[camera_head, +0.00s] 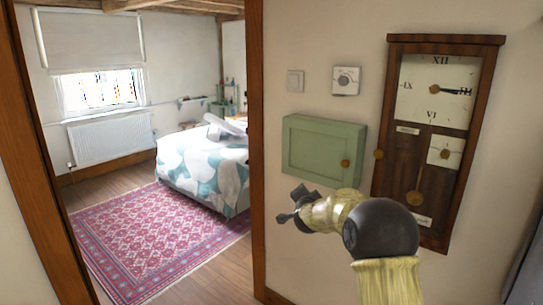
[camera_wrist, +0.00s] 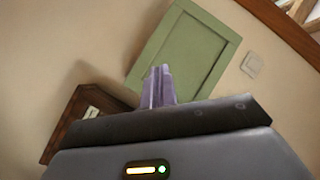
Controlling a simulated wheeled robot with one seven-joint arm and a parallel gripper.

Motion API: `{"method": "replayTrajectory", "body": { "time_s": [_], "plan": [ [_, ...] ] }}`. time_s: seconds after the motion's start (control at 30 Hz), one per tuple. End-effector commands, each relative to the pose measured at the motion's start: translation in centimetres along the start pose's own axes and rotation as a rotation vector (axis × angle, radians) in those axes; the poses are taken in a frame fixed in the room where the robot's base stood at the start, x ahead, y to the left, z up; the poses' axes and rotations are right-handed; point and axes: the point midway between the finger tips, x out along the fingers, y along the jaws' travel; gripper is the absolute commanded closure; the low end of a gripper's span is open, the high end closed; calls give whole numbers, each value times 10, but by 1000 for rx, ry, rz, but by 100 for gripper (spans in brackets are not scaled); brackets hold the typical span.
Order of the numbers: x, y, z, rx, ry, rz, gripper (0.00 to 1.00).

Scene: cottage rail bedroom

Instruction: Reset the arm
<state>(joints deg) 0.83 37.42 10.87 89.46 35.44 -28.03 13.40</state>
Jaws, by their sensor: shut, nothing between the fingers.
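My gripper (camera_head: 284,217) is at the end of my arm, to the right of the doorway and in front of the wall, just below the green wall cabinet. In the wrist view my gripper (camera_wrist: 158,72) has its fingers together with nothing between them. The green cabinet (camera_head: 318,152) has a round knob (camera_head: 345,163) and its door looks shut. The cabinet also shows in the wrist view (camera_wrist: 190,50), beyond the fingers. I cannot tell how far the fingertips are from the wall.
A dark wooden wall clock (camera_head: 435,140) hangs right of the cabinet, close to my arm. A switch (camera_head: 295,81) and a dial thermostat (camera_head: 346,80) are above the cabinet. Left, a doorway with wooden posts (camera_head: 256,150) opens onto a bedroom with a bed (camera_head: 205,165) and red rug (camera_head: 155,240).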

Motion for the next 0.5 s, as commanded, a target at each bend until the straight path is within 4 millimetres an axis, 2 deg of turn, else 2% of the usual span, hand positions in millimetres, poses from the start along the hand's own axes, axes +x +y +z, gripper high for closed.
{"method": "replayTrajectory", "body": {
  "time_s": [0.03,0.17,0.27,0.5],
  "plan": [
    [-19,4,6,-67,-63,13,100],
    [-68,27,27,-237,-231,59,100],
    [-111,53,42,-362,-363,104,100],
    [-232,130,67,-619,-681,229,100]
  ]
}}
